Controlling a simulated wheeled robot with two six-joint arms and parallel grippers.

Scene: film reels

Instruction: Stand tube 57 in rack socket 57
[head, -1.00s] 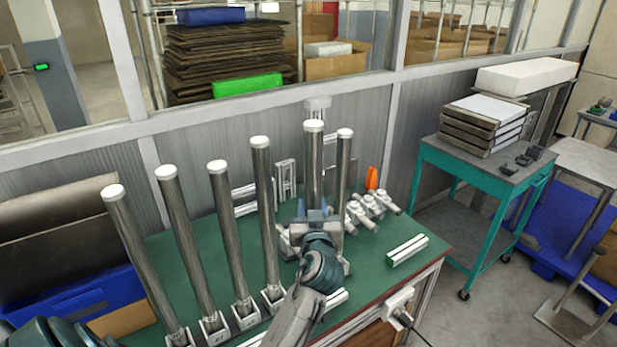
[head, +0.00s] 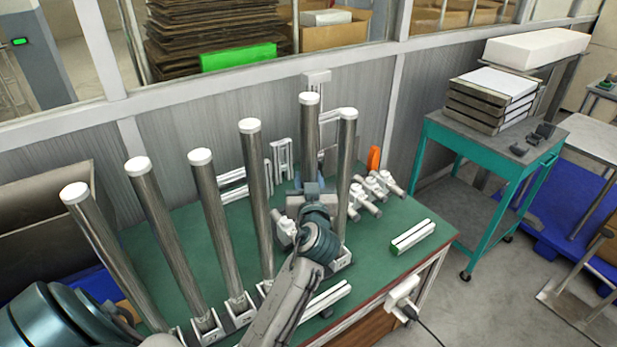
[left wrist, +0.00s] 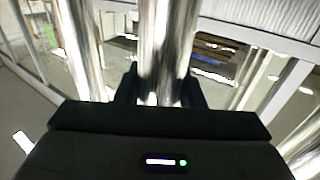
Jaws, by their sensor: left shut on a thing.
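My left gripper (head: 312,192) is shut on an upright silver tube with a white cap (head: 309,130) over the green table. In the left wrist view this tube (left wrist: 165,45) stands between the dark fingers (left wrist: 160,90). Its lower end is hidden behind my arm, so I cannot tell whether it touches a socket. Several similar capped tubes stand in a row of white rack sockets (head: 240,308) to the left, and one tube (head: 346,165) stands just right of the gripper. Socket and tube numbers are not legible. My right gripper is not in view.
White fittings (head: 375,190), an orange item (head: 374,158) and a green-and-white block (head: 413,237) lie on the green table (head: 400,210) at right. White frames (head: 280,158) stand behind. A teal cart (head: 480,150) stands farther right.

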